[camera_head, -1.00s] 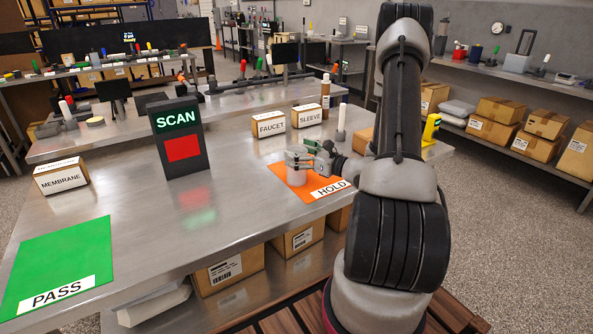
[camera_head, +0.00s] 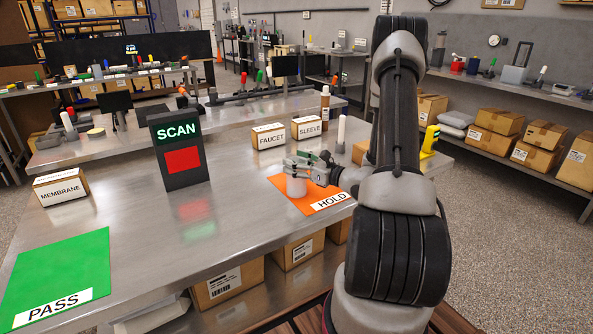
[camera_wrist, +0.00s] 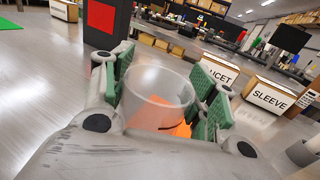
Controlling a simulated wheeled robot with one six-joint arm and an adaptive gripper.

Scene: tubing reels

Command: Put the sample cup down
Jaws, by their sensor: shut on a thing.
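The sample cup (camera_head: 296,186) is a small translucent whitish cup. It is upright at the orange HOLD mat (camera_head: 322,199); I cannot tell whether its base touches the mat. My gripper (camera_head: 302,166) is shut on the cup from the right side. In the wrist view the green-padded fingers of my gripper (camera_wrist: 165,85) stand on both sides of the cup (camera_wrist: 160,98), and orange shows through and beneath it. The cup's rim is open to view and it looks empty.
The black SCAN stand (camera_head: 180,150) with a red panel stands left of the mat. FAUCET (camera_head: 270,137) and SLEEVE (camera_head: 307,128) boxes are behind it. The green PASS mat (camera_head: 60,265) and MEMBRANE box (camera_head: 61,187) are at left. Bare steel lies between the mats.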

